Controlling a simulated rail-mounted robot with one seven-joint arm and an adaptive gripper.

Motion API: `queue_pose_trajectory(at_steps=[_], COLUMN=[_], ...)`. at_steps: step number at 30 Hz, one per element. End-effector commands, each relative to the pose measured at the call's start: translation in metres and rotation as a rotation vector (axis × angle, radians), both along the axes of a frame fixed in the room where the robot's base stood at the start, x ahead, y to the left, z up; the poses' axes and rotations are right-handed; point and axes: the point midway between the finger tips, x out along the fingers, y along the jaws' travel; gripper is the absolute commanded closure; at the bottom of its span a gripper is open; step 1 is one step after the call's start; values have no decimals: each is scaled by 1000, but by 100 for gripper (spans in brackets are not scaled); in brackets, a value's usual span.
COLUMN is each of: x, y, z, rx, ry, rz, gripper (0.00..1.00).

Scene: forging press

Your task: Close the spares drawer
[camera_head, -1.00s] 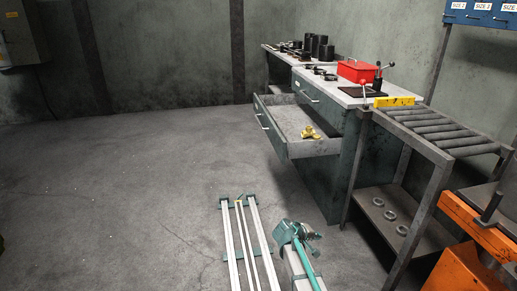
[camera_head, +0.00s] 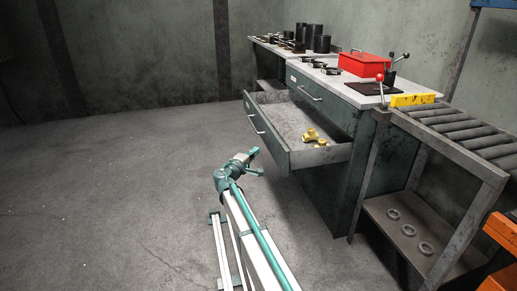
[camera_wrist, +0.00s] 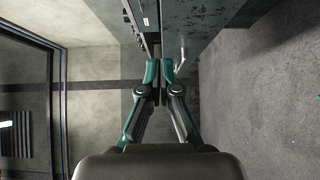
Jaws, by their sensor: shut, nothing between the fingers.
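The spares drawer (camera_head: 300,118) stands pulled out from the green cabinet. Brass fittings (camera_head: 314,138) lie inside it. Its front carries a pale bar handle (camera_head: 256,124). In the head view, my arm reaches up in front of the drawer, its end below and left of the drawer front, apart from it in the picture. In the wrist view, my gripper (camera_wrist: 159,72) is shut and empty, pointing at a dark green front. A pale handle (camera_wrist: 182,56) shows just right of the fingertips; contact cannot be told.
A closed drawer with its own handle (camera_head: 310,94) sits above the open one. A red box (camera_head: 365,65) and a black pad with levers are on the cabinet top. A roller table (camera_head: 470,132) stands at the right, with rings on its lower shelf. The floor at left is clear.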

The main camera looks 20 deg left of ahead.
Motion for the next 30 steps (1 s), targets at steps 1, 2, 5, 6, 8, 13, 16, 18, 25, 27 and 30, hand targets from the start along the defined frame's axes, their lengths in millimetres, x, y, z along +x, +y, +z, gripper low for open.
queue_pose_trajectory(at_steps=[1, 2, 5, 6, 8, 13, 16, 18, 25, 27, 30], x=[8, 12, 29, 37, 49, 82, 97, 101, 114, 115, 116], y=[0, 0, -1, -1, -3, -5, -10, -21, -36, -38, -39], z=[-2, -2, -3, -3, -3, -2, -3, -3, -2, -2, -1], rx=[0, 0, 0, 0, 0, 1, 1, 1, 0, 0, 0], ry=[1, 1, 1, 1, 1, 1, 2, 2, 3, 3, 3], rz=[-2, -2, -3, -3, -3, -3, -3, -3, -2, -1, -1], gripper=[100, 100, 100, 100, 100, 100, 100, 100, 100, 100, 100])
